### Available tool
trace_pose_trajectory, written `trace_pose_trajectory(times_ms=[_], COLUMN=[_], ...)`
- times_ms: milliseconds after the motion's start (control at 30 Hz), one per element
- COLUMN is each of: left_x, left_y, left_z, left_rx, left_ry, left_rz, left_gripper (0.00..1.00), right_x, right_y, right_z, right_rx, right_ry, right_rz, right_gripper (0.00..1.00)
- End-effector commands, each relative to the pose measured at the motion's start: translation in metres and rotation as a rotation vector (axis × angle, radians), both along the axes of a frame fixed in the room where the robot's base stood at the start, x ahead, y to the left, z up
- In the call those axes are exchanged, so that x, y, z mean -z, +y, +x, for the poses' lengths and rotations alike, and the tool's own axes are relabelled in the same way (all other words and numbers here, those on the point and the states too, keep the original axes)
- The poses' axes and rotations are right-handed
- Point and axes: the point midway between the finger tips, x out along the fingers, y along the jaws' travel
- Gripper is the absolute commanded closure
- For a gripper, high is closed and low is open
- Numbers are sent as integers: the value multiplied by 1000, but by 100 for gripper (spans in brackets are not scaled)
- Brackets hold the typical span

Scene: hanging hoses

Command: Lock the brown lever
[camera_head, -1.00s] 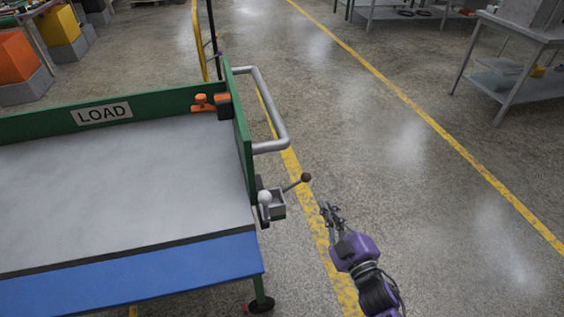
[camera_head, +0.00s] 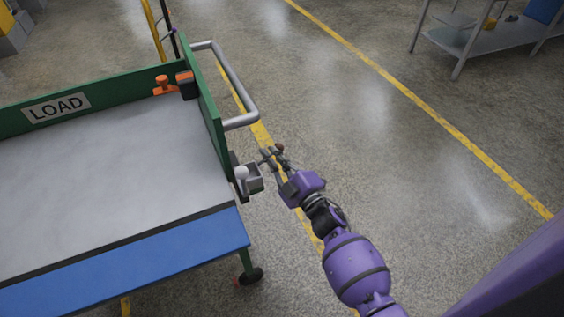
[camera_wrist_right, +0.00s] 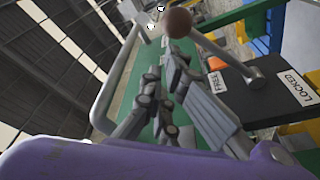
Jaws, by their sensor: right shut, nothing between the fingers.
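The brown lever has a round brown knob (camera_head: 280,147) on a metal rod, on the cart's right side. In the right wrist view the knob (camera_wrist_right: 177,22) stands beyond my fingertips, and the rod runs down right to a dark plate with FREE (camera_wrist_right: 217,82) and LOCKED (camera_wrist_right: 298,88) labels. The rod leans to the FREE side. My right gripper (camera_head: 268,157) is shut and empty, close beside the lever; contact cannot be told. Its fingers (camera_wrist_right: 168,65) also show in the wrist view. My left gripper is out of view.
The cart (camera_head: 110,165) has a green wall marked LOAD and a grey handle (camera_head: 240,85) behind the levers. Open floor lies to the right, with a metal table (camera_head: 470,40) far back.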

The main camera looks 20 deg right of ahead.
Motion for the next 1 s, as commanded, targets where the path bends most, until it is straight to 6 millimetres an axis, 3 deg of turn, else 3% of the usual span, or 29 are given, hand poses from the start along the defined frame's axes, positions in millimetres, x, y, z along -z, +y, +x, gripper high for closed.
trace_pose_trajectory(times_ms=[1000], left_x=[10], left_y=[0], left_z=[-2], left_rx=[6], left_ry=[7], left_rz=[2], left_gripper=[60], right_x=[10], right_y=[-11], right_z=[3], right_rx=[2], right_ry=[6], right_rz=[99], right_gripper=[100])
